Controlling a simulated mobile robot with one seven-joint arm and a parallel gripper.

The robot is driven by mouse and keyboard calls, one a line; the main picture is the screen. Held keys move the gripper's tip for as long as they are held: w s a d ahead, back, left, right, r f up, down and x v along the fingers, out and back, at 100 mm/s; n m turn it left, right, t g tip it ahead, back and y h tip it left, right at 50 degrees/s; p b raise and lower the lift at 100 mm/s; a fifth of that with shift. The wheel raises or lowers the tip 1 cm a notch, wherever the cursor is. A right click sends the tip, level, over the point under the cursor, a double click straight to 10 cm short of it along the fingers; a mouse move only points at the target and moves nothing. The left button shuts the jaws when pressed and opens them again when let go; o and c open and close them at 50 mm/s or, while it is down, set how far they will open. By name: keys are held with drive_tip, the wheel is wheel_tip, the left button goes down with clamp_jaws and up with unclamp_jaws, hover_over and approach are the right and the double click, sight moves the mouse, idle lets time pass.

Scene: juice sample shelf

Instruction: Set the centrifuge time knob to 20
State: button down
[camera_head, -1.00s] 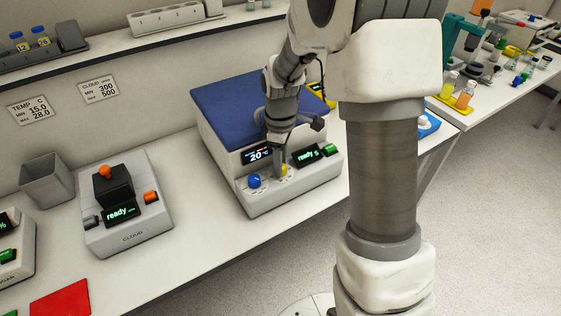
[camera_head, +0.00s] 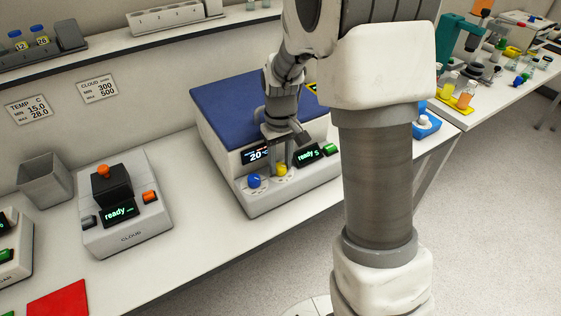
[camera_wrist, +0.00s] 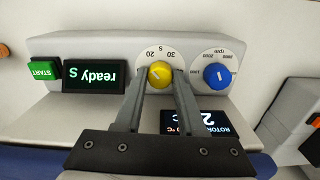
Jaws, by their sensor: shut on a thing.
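The centrifuge (camera_head: 275,207) is a white box with a blue lid and a sloped front panel. Its yellow time knob (camera_head: 281,170) sits to the right of a blue knob (camera_head: 254,181). In the wrist view, upside down, the yellow knob (camera_wrist: 160,75) has a dial marked S with 20 and 30 readable at its upper edge. Its small mark seems to point up-left, toward the 20 side, but is too small to read exactly. My gripper (camera_wrist: 160,73) is shut on the yellow knob, one finger on each side; it also shows in the head view (camera_head: 279,163).
The timer display (camera_head: 308,156) reads "ready S", with a green START button (camera_wrist: 44,71) beside it. The rpm knob (camera_wrist: 217,76) is close to one finger. A cloud meter (camera_head: 128,215) stands to the left, with bare bench between.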

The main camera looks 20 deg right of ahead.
sight(281, 165)
drive_tip(key=shift+m, duration=1)
drive_tip(key=c, duration=0.5)
unclamp_jaws()
wheel_tip(281, 165, up, 18)
drive_tip(key=p, duration=0.1)
drive_tip(key=shift+f, duration=0.25)
